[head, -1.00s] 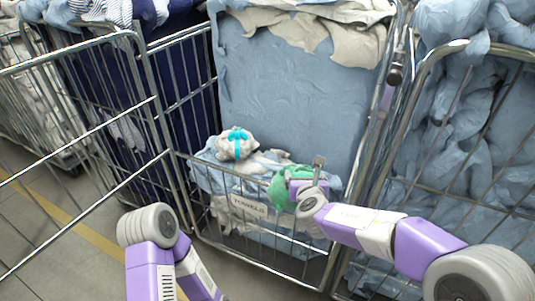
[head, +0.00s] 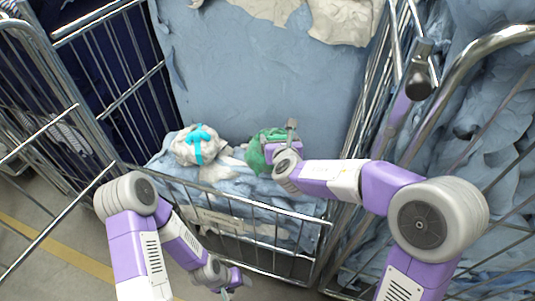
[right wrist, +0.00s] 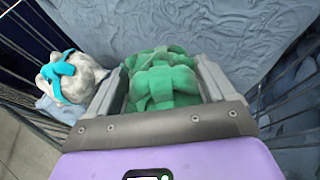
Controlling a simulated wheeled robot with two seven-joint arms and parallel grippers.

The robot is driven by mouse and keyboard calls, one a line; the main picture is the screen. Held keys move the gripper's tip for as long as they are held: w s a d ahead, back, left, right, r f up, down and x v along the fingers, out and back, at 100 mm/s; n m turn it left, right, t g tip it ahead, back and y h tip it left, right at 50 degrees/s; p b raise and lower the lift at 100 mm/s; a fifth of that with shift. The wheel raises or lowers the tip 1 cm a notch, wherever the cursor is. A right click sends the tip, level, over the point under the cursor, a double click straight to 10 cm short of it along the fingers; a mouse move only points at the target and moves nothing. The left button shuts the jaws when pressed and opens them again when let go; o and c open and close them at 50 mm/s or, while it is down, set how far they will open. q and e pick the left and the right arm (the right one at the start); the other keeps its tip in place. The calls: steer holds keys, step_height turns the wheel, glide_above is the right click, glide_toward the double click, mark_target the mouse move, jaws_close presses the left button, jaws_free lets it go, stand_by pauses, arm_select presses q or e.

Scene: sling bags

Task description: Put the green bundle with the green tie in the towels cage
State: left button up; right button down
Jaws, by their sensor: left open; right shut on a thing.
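The green bundle with the green tie (head: 256,152) is in my right gripper (head: 279,145), over the towels cage (head: 250,202). In the right wrist view the green bundle (right wrist: 160,80) sits between the two fingers of my right gripper (right wrist: 163,90), which is shut on it. The bundle is inside the cage's outline, above or against the blue and white cloths; I cannot tell if it touches them. The cage's label (head: 219,219) is on its low front side. My left gripper (head: 236,283) is low at the front, outside the cage, open and empty.
A white bundle with a cyan tie (head: 183,147) lies on the cloths left of the green one; the right wrist view also shows it (right wrist: 78,86). A large light-blue cloth mass (head: 270,80) fills the cage's back. Wire cages with cloth stand on both sides.

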step_height(320, 180, down, 6)
steer(key=shift+w+r+b, duration=0.1)
steer(key=shift+r+b, duration=0.05)
steer(key=shift+b, duration=0.8)
jaws_free()
steer(key=p+v, duration=0.1)
steer(key=v, duration=1.1)
